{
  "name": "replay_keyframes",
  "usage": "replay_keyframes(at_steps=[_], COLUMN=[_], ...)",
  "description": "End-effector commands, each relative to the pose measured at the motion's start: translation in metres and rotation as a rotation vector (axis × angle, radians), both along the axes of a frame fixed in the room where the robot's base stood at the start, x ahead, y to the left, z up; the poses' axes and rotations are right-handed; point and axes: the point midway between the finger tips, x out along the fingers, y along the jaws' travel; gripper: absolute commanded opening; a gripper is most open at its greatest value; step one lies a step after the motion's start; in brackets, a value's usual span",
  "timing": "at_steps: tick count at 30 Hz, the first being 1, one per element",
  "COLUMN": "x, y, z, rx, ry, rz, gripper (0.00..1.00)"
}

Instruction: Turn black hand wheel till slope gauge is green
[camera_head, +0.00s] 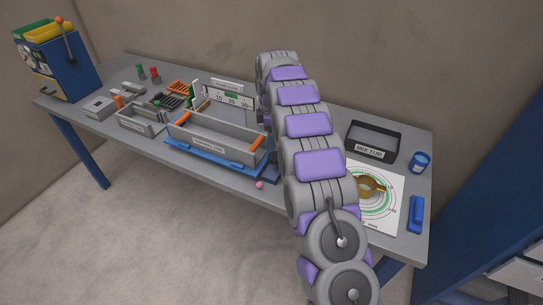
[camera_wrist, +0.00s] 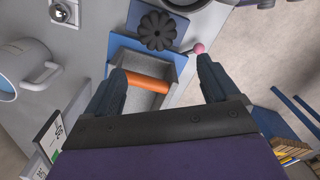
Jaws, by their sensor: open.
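The black hand wheel (camera_wrist: 159,31) shows in the wrist view, a lobed knob above a blue plate near the top centre. In the head view my arm hides it. My gripper (camera_wrist: 160,76) is open, with its two dark fingers apart and nothing held. In the picture the wheel lies beyond the fingertips, apart from them. The slope gauge (camera_head: 231,99) stands behind the tray in the head view, a white scale with numbers and a green patch near its top middle. Its pointer is too small to read. A scale panel (camera_wrist: 47,138), partly cut off, shows at the wrist view's lower left.
A grey tray (camera_head: 212,143) with orange handles sits on a blue base; one orange handle (camera_wrist: 146,81) shows between my fingers. A pink ball knob (camera_wrist: 199,47) is near the right fingertip. A mug (camera_wrist: 28,68) is at left. A black bin (camera_head: 373,143) stands at right.

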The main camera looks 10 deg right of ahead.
Motion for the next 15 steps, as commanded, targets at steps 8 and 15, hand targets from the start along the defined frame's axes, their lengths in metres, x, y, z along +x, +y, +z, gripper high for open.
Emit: replay_keyframes(at_steps=[8,15], x=[-0.001,0.000], y=[-0.008,-0.002], z=[-0.056,-0.085], rx=[0.006,0.000], ry=[0.001,-0.003], rz=[-0.004,-0.002], gripper=[0.88,0.88])
